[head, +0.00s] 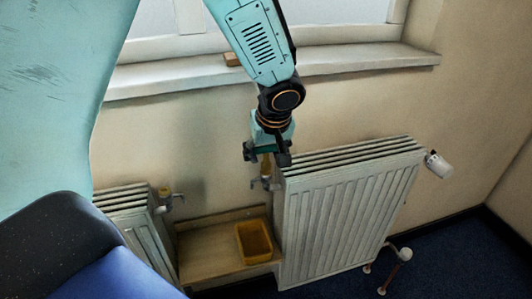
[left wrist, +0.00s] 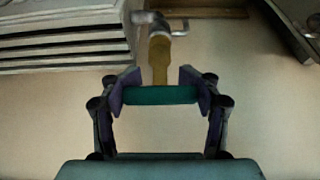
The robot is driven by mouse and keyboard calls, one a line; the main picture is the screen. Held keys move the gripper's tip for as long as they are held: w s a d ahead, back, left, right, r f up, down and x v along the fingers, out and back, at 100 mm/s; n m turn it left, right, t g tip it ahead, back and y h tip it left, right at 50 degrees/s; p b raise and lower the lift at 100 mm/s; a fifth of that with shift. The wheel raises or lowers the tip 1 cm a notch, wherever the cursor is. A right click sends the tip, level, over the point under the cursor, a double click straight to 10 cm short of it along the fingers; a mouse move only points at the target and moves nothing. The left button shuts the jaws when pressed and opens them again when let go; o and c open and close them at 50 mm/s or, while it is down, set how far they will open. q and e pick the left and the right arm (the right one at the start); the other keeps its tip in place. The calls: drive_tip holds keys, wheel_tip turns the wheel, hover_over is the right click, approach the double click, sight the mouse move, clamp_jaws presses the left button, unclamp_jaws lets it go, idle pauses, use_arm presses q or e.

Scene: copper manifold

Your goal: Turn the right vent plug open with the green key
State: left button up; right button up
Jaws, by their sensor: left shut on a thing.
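My left gripper (head: 267,156) is above the left end of the right radiator, shut on the green key. In the left wrist view my left gripper (left wrist: 160,95) has its two fingers on the ends of the key's green bar (left wrist: 160,95). A brass-coloured shaft (left wrist: 159,60) runs from the bar to the silver fitting of the right vent plug (left wrist: 166,30). In the head view the shaft (head: 266,168) stands about upright over the right vent plug's fitting (head: 263,184). The plug's tip is hidden; I cannot tell whether the key is seated. My right gripper is not in view.
The right radiator (head: 345,215) is close beside the gripper, with a white valve knob (head: 437,164). A left radiator (head: 140,225) has another brass-topped fitting (head: 165,191). A yellow bin (head: 254,242) sits on a wooden shelf (head: 205,262) between them. A windowsill (head: 350,63) is above.

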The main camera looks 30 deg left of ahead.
use_arm(q)
drive_tip(key=shift+f+b, duration=0.4)
drive_tip(key=shift+b, duration=0.1)
idle(0.3)
drive_tip(key=shift+n+g+b, duration=0.3)
drive_tip(key=shift+n+b, duration=0.3)
drive_tip(key=shift+n, duration=0.5)
drive_tip(key=shift+f, duration=0.1)
drive_tip(key=shift+n+g+y+b, duration=0.3)
drive_tip(key=shift+n+b, duration=0.15)
drive_tip(key=shift+n, duration=0.35)
drive_tip(key=shift+s+n, duration=0.1)
drive_tip(key=shift+n, duration=0.2)
